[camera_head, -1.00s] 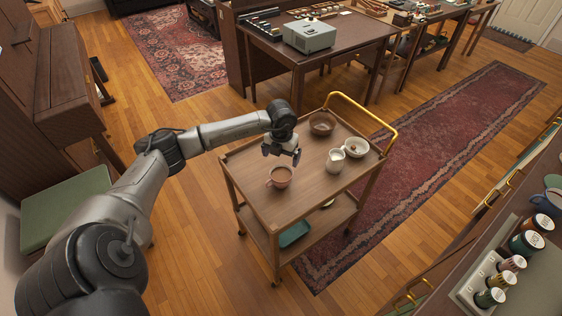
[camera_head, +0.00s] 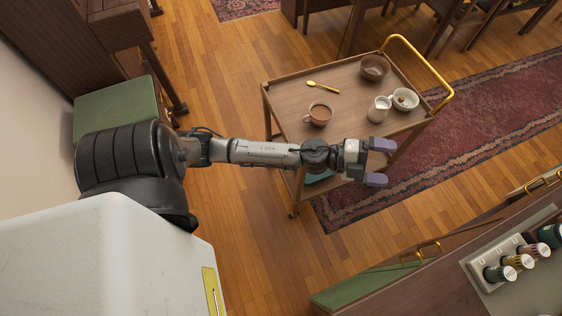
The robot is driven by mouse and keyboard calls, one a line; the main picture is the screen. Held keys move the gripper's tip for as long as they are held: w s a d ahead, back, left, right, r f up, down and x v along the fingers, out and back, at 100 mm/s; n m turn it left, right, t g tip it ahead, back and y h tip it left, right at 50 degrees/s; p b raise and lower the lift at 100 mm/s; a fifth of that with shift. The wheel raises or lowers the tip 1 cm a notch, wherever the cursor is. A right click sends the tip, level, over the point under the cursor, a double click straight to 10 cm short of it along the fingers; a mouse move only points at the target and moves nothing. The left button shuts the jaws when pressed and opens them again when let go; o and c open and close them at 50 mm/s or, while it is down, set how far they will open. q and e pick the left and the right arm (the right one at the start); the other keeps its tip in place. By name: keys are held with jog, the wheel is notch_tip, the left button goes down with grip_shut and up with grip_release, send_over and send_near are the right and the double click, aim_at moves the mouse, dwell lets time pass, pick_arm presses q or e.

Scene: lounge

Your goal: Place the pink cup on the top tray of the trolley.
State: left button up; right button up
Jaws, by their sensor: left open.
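The pink cup (camera_head: 319,114) stands upright on the top tray (camera_head: 337,103) of the wooden trolley, towards its near left part. It holds something brown. My left gripper (camera_head: 378,162) is open and empty, in front of the trolley's near right edge, apart from the cup. Its two purple-grey fingertips point right with a clear gap between them. My left arm hides part of the trolley's near side and lower shelf. My right gripper is not in view.
The top tray also bears a gold spoon (camera_head: 323,87), a brown bowl (camera_head: 374,68), a white jug (camera_head: 379,109) and a white bowl (camera_head: 405,99). A gold handle (camera_head: 437,73) rises at the trolley's far right. A counter with several jars (camera_head: 518,261) is at lower right.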

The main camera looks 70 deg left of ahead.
pick_arm(q)
jog(key=s+a+f+n+g+y, duration=0.2)
jog(key=s+f+n+g+y, duration=0.1)
jog(key=s+f+n+y, duration=0.4)
jog(key=s+a+f+n+g+y, duration=0.25)
jog(key=s+n+y, duration=0.2)
jog(key=n, duration=0.45)
jog(key=s+d+f+g+h, duration=0.1)
jog(key=s+d+f+g, duration=0.2)
jog(key=s, duration=0.4)
jog(key=s+d+f+n+g+h, duration=0.1)
jog(key=s+d+f+g, duration=0.1)
jog(key=s+g, duration=0.3)
jog(key=shift+s+d+f, duration=0.4)
jog(key=shift+s+d, duration=0.2)
jog(key=shift+s, duration=0.65)
notch_tip(320, 180, up, 41)
jog(key=p, duration=4)
jog(key=shift+f+p, duration=0.2)
jog(key=shift+p, duration=0.1)
